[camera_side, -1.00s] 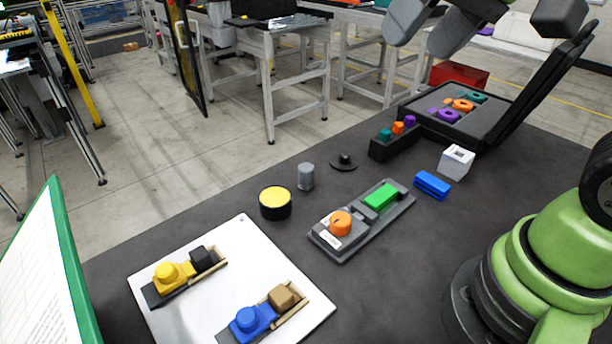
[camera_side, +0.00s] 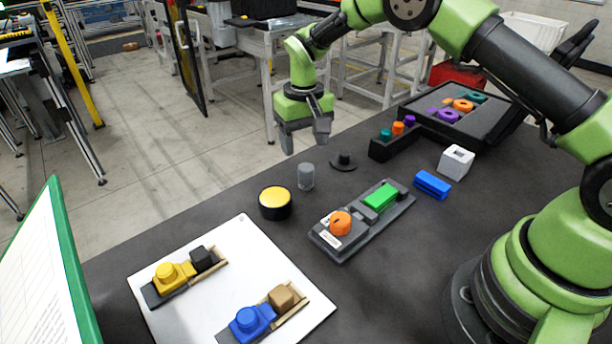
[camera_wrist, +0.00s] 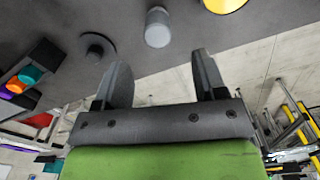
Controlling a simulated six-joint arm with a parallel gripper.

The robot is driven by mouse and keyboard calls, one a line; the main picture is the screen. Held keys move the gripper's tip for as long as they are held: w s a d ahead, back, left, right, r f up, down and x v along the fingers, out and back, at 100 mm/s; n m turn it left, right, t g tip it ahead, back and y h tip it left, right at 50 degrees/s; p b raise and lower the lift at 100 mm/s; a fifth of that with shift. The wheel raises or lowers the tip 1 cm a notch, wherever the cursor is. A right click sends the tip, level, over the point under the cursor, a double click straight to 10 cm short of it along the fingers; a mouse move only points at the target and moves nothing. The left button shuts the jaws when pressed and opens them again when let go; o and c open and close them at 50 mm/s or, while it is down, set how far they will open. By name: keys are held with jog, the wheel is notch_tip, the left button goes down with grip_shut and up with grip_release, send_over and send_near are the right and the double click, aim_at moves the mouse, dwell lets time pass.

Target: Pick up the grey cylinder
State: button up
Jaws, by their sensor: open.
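The grey cylinder (camera_side: 306,177) stands upright on the dark table near its far edge, between the yellow-topped round button and a black knobbed disc. In the wrist view the grey cylinder (camera_wrist: 158,27) lies ahead of the fingertips, roughly in line with the gap between them. My gripper (camera_side: 305,143) hangs above and a little behind the cylinder in the side view, apart from it. In the wrist view my gripper (camera_wrist: 160,75) has its two dark fingers spread wide with nothing between them.
Nearby are the yellow-topped button (camera_side: 275,203), the black knobbed disc (camera_side: 343,162) and a grey fixture (camera_side: 345,241) with orange and green parts. A white plate (camera_side: 236,287), blue block (camera_side: 432,185), white cube (camera_side: 456,162) and dark case (camera_side: 427,141) stand farther off.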

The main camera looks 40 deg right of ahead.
aim_at(306, 167)
jog(key=f, duration=0.9)
jog(key=shift+s+d+f, duration=0.15)
jog(key=shift+s, duration=0.05)
jog(key=c, duration=1)
